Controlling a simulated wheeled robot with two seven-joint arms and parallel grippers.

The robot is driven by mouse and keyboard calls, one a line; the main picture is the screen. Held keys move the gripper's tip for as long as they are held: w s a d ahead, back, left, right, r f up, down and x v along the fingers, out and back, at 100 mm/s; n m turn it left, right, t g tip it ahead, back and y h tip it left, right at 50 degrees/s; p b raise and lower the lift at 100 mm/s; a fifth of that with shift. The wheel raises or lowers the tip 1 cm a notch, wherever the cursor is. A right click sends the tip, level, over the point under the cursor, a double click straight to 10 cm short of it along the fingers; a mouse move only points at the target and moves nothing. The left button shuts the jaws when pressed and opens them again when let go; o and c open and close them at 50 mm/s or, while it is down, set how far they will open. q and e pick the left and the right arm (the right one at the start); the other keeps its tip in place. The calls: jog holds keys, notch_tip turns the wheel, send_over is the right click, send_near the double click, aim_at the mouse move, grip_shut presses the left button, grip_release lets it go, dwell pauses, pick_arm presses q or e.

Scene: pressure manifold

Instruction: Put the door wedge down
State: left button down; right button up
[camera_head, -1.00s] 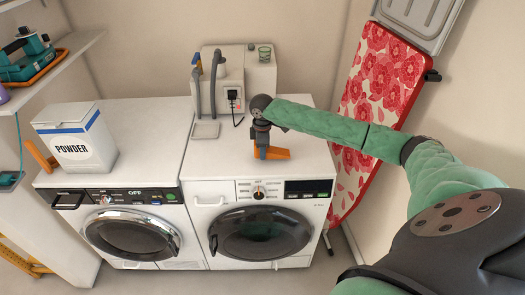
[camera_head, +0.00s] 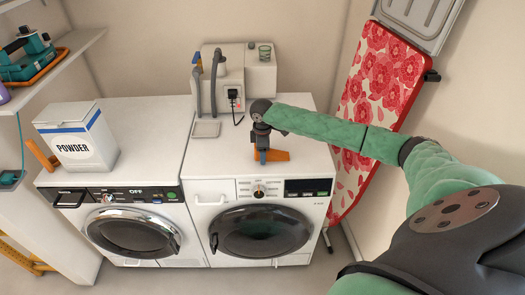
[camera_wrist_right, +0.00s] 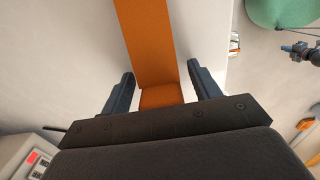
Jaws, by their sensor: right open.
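The orange door wedge (camera_head: 277,156) is on the white top of the right-hand washing machine (camera_head: 312,160), near its front middle. My right gripper (camera_head: 261,157) points down at the wedge's left part. In the right wrist view the wedge (camera_wrist_right: 148,45) runs between the two dark fingers of the gripper (camera_wrist_right: 161,88). The fingers are open, with a gap on each side of the wedge. The wedge appears to rest on the machine top. My left gripper is not in view.
A powder box (camera_head: 75,140) stands on the left machine (camera_head: 140,125). A grey-white unit with hoses (camera_head: 240,85) and a small tray (camera_head: 206,129) are behind the gripper. A red floral ironing board (camera_head: 372,90) leans at the right. The machine top left of the wedge is clear.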

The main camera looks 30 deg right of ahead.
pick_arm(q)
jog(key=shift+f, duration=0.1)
pick_arm(e)
jog(key=shift+r, duration=0.15)
jog(key=shift+r, duration=0.2)
notch_tip(320, 180, up, 10)
jog(key=b, duration=0.4)
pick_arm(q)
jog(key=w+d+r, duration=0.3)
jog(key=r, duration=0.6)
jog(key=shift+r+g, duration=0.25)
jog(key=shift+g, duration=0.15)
pick_arm(e)
jog(key=shift+r, duration=0.8)
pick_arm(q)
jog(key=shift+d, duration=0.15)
pick_arm(e)
jog(key=shift+f, duration=0.1)
